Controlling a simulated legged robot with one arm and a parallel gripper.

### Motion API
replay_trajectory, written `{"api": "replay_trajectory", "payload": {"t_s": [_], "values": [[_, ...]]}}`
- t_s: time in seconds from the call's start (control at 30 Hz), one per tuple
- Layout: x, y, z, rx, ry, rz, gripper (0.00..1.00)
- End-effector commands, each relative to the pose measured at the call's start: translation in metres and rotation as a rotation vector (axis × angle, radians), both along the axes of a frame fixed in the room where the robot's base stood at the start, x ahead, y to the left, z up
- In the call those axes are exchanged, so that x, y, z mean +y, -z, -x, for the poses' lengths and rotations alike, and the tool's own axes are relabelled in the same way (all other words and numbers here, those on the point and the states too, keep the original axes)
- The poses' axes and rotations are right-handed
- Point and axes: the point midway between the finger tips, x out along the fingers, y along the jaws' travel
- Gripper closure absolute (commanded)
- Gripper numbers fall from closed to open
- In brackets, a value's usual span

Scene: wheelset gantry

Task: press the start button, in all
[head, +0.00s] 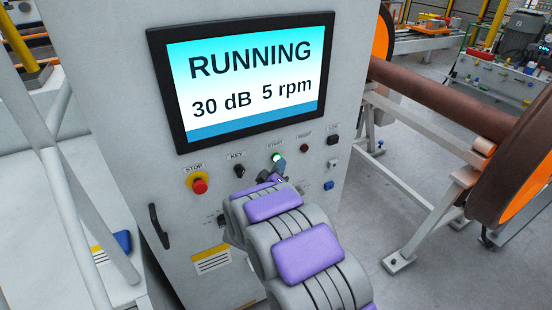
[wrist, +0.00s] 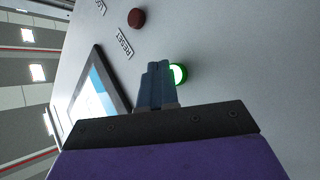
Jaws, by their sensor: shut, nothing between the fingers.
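The start button is lit green under the START label in the head view (head: 276,157), on the light grey control cabinet (head: 240,170). In the wrist view the green start button (wrist: 180,74) shows partly behind my fingers. My gripper (head: 279,166) is shut and empty, with its fingertips at or just below the button in the head view. It also shows in the wrist view (wrist: 157,68), its fingertips beside the button. I cannot tell whether they touch it. The screen (head: 245,78) reads RUNNING, 30 dB, 5 rpm.
A red stop button (head: 199,186) on a yellow base, a black key switch (head: 239,171) and a dark red reset button (head: 304,148) flank the start button. A door handle (head: 158,226) is lower left. The brown wheelset axle (head: 440,98) lies to the right.

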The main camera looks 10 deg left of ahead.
Motion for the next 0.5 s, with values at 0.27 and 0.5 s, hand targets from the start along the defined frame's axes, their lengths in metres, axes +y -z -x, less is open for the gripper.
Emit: {"api": "replay_trajectory", "payload": {"t_s": [0.27,0.5], "values": [[-0.0029,0.0002,0.0040,0.000,0.000,0.000,1.00],[-0.0047,0.0002,0.0064,0.001,0.001,0.001,1.00]]}}
